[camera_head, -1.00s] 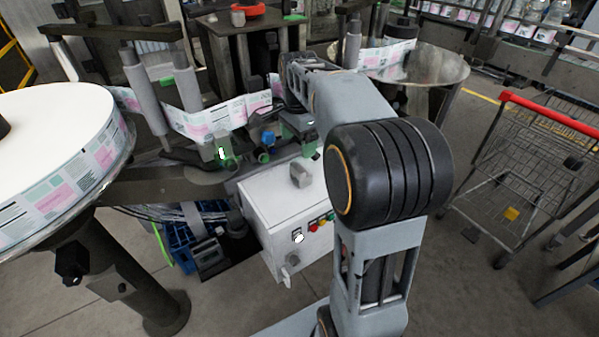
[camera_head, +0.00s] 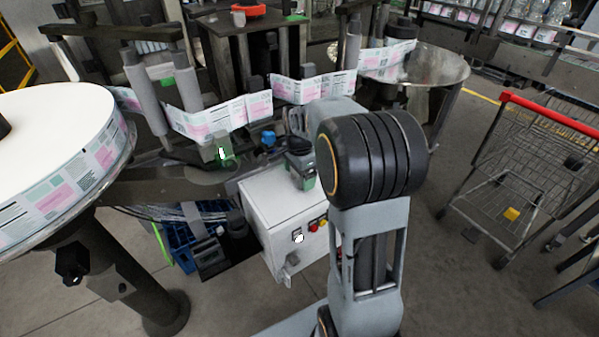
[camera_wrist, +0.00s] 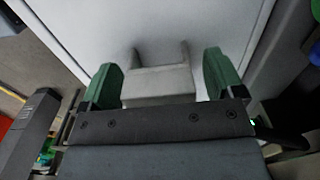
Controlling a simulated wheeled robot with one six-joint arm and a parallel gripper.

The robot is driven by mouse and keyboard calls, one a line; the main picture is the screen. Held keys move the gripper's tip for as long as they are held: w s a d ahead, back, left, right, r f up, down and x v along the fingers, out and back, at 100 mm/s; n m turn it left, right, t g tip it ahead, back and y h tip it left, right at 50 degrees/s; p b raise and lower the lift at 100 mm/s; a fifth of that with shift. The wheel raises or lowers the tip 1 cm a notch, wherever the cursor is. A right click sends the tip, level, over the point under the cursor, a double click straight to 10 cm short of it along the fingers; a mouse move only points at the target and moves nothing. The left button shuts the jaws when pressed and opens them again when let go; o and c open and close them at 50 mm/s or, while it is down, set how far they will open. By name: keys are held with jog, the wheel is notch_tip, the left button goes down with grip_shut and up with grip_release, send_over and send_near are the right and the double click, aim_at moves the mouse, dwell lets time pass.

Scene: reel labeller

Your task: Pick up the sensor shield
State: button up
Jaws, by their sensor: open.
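The sensor shield (camera_wrist: 158,84) is a small grey bracket with two prongs on the white top of a cabinet. It shows in the wrist view between the two green fingers of my gripper (camera_wrist: 163,78), with a narrow gap at each side. My gripper is open, and its black palm edge covers the near end of the shield. In the head view my gripper (camera_head: 307,185) points down at the cabinet top and the shield is hidden behind it.
The white cabinet (camera_head: 268,214) has coloured buttons (camera_head: 316,224) on its front. The labelling machine with its label web (camera_head: 222,116) stands behind it. A large white reel (camera_head: 50,130) is at left, and a wire trolley (camera_head: 520,180) at right.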

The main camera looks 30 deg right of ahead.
jog(key=shift+f, duration=0.3)
jog(key=c, duration=1.2)
jog(key=shift+r, duration=0.15)
